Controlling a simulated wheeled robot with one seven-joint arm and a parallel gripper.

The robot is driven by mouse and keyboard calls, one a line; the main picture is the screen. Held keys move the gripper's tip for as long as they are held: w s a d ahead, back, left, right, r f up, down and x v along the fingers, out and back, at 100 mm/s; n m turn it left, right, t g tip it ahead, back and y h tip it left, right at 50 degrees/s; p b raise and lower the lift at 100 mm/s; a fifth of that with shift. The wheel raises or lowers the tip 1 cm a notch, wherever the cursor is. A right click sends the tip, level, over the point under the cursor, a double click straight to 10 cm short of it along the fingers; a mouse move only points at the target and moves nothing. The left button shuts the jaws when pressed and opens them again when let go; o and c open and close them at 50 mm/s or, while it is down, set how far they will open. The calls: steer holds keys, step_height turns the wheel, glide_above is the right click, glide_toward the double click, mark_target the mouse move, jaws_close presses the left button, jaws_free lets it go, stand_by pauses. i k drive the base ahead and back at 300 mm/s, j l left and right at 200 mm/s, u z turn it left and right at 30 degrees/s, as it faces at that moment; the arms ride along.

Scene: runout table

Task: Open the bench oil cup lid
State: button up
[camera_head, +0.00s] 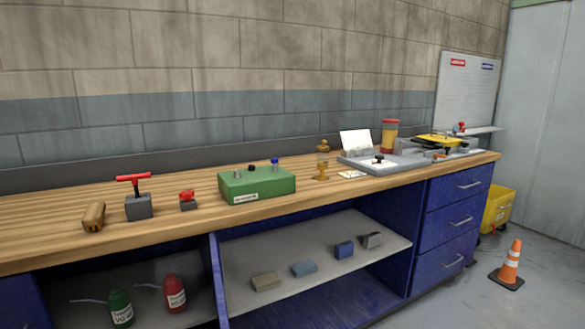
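The likely bench oil cup (322,163) is a small upright brass-coloured fitting on the wooden workbench (60,220), just right of the green box. It has a round base, a narrow stem, a clear or amber middle and a brass-coloured top. The top looks closed, but it is too small to be sure how the lid sits. My gripper is not in this view.
Left of the cup stand a green box (258,185) with knobs, a small red-knobbed block (187,200), a grey block with a red T-handle (138,205) and a wooden piece (94,216). Right are a grey plate (360,163) and a red-yellow container (389,134). A cone (510,265) stands on the floor.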

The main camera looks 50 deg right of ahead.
mark_target(321, 147)
steer(key=k+l+u, duration=0.35)
steer(key=k+l, duration=0.3)
steer(key=l, duration=0.25)
steer(key=k+l+u, duration=0.35)
steer(key=k+l, duration=0.35)
